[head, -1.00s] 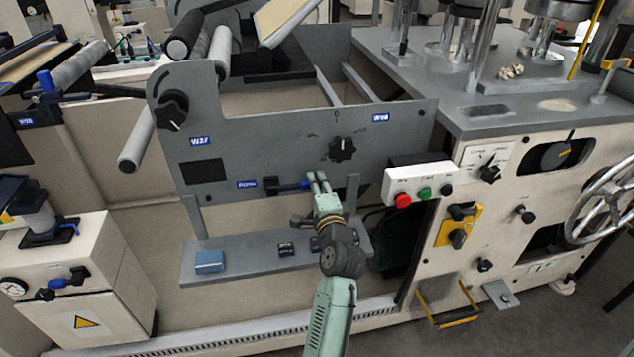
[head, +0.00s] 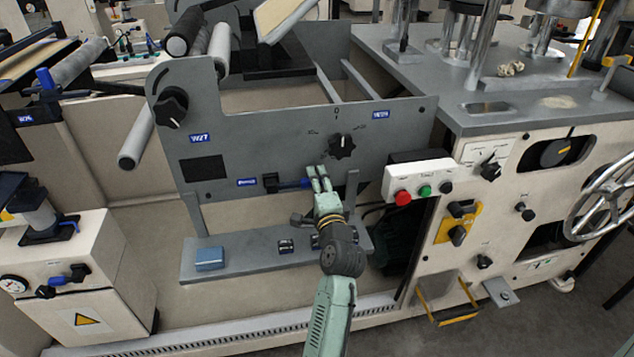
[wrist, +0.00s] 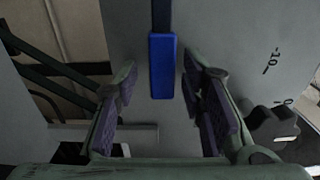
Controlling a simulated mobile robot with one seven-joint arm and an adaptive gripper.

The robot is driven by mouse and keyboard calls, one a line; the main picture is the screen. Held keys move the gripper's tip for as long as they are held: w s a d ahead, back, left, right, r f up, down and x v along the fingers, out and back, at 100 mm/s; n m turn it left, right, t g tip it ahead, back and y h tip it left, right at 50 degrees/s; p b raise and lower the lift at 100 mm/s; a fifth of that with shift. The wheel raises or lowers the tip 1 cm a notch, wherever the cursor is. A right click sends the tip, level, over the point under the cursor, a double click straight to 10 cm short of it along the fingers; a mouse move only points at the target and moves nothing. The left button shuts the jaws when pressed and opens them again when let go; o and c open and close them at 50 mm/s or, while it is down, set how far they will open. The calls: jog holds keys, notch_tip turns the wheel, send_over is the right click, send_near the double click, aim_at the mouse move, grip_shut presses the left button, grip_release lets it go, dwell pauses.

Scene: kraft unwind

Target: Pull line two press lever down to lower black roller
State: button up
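The press lever is a blue handle (head: 290,184) on a black pivot (head: 270,184) on the grey side panel, sticking out to the right beside a small blue label. The label text is too small to read surely. In the wrist view the blue handle (wrist: 162,66) lies between the finger pads, with a gap on each side. My gripper (head: 318,172) is open at the handle's right end; it also shows in the wrist view (wrist: 159,78). A black roller (head: 186,32) sits at the panel's upper left, beside lighter rollers.
A black knob (head: 342,147) with a scale is just above right of my gripper. A white button box (head: 418,182) stands to the right. Below is a grey shelf (head: 240,262) carrying a blue block (head: 210,259). A lower pale roller (head: 136,145) is at left.

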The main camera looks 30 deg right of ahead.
jog(key=v, duration=1.1)
jog(key=shift+s, duration=0.3)
jog(key=shift+a, duration=0.1)
